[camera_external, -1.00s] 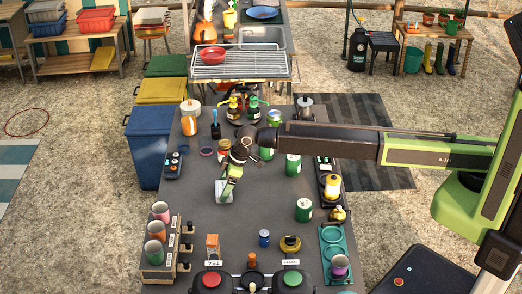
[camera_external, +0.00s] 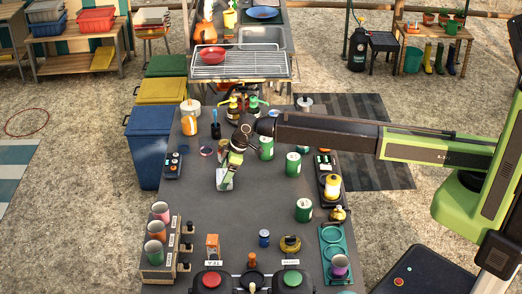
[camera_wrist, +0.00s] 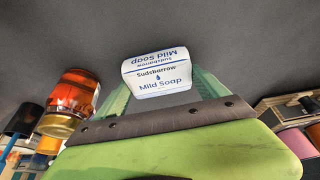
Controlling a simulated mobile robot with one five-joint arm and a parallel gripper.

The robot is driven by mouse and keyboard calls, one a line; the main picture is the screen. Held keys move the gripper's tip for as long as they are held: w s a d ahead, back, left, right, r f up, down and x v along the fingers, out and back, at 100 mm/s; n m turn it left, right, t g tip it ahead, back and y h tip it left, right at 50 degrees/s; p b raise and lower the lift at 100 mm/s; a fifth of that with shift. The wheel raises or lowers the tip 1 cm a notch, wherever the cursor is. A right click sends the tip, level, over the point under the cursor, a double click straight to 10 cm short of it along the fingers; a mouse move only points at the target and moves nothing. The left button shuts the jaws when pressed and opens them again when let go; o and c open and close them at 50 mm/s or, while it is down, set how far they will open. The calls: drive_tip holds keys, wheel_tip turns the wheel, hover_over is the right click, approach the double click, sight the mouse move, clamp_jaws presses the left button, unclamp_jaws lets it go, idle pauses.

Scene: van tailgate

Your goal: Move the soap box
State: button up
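The soap box (camera_external: 222,184) is a small white carton with blue print. In the wrist view the soap box (camera_wrist: 157,76) shows the words "Mild Soap" and sits between the two pale green fingers of my gripper (camera_wrist: 160,92). In the external view my gripper (camera_external: 229,177) points down over the dark table and is shut on the box. The box appears raised a little off the tabletop. The lower side of the box is hidden.
An amber jar (camera_wrist: 75,103) lies left of my gripper in the wrist view. Green cans (camera_external: 293,163) stand to the right on the table (camera_external: 250,212). A rack with cups (camera_external: 157,252) is at the front left. The table's middle is clear.

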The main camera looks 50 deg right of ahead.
drive_tip(key=o, duration=0.4)
drive_tip(key=shift+c, duration=0.2)
drive_tip(key=shift+r, duration=0.1)
drive_tip(key=p+v, duration=1.6)
drive_tip(key=v, duration=0.1)
drive_tip(key=shift+d, duration=0.2)
